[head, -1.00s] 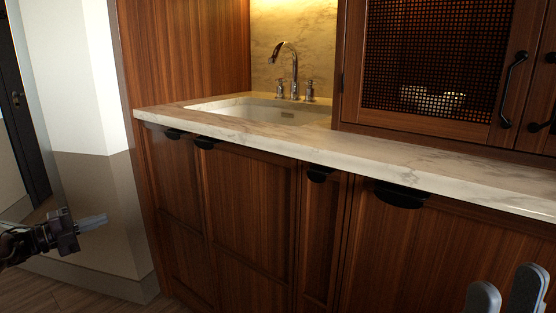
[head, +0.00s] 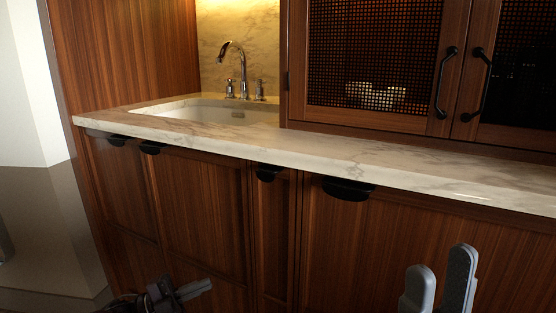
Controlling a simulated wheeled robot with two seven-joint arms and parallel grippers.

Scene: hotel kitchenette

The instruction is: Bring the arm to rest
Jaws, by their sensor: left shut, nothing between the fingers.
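My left gripper (head: 194,290) shows at the bottom of the head view, left of centre, with its dark wrist beside it. Its grey fingers are together and point right, with nothing between them. It is in front of the wooden lower cabinet (head: 200,210), below the counter's edge. My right gripper (head: 439,280) shows at the bottom right as two grey upright fingers with a gap between them, empty. The rest of the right gripper is out of the picture.
A marble counter (head: 330,157) runs across above the cabinets. It holds a sink (head: 225,112) with a chrome faucet (head: 232,62). Black handles (head: 347,188) stick out below the counter's edge. An upper cabinet (head: 370,115) with mesh doors stands on the counter at right. The countertop is otherwise clear.

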